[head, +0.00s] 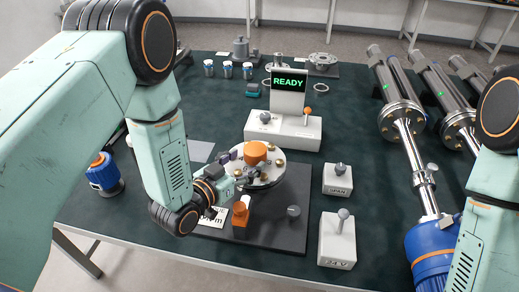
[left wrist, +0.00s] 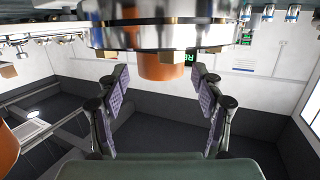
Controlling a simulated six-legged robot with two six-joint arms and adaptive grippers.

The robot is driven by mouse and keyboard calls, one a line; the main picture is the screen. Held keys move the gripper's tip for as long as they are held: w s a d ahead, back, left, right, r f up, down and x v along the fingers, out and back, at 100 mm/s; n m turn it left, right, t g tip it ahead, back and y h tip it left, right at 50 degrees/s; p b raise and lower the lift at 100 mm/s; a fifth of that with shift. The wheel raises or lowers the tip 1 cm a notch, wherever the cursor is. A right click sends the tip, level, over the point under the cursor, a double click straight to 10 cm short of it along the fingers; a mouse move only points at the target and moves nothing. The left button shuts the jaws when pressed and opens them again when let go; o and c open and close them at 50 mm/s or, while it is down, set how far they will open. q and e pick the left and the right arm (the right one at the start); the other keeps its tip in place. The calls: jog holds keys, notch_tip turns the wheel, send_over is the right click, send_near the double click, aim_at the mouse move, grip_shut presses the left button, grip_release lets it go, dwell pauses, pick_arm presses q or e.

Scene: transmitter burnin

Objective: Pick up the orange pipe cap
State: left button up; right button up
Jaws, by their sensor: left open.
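An orange cap (head: 255,153) stands on top of a round metal flange (head: 268,178) at the middle of the table. It also shows in the left wrist view (left wrist: 163,66), where the picture is upside down and the cap hangs below the flange (left wrist: 150,35). My left gripper (head: 237,167) is open and empty just left of the cap, at the flange's edge. In the left wrist view my left gripper (left wrist: 163,88) has its two fingers spread, with the cap ahead in the gap between them. No contact with the cap shows. My right gripper is outside both views.
White lever boxes (head: 337,240) stand to the right. A READY display (head: 289,82) stands behind.

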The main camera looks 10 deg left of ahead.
aim_at(249, 159)
pick_arm(q)
jog(key=x, duration=0.3)
jog(key=shift+w+f, duration=0.25)
jog(key=shift+w, duration=0.1)
jog(key=shift+w+d, duration=0.1)
jog(key=shift+w, duration=0.2)
jog(key=shift+w+d, duration=0.25)
jog(key=shift+d, duration=0.05)
jog(key=shift+w+d+f, duration=0.1)
jog(key=shift+w, duration=0.1)
jog(key=shift+c, duration=2)
jog(key=shift+s, duration=0.15)
jog(key=shift+c, duration=1.1)
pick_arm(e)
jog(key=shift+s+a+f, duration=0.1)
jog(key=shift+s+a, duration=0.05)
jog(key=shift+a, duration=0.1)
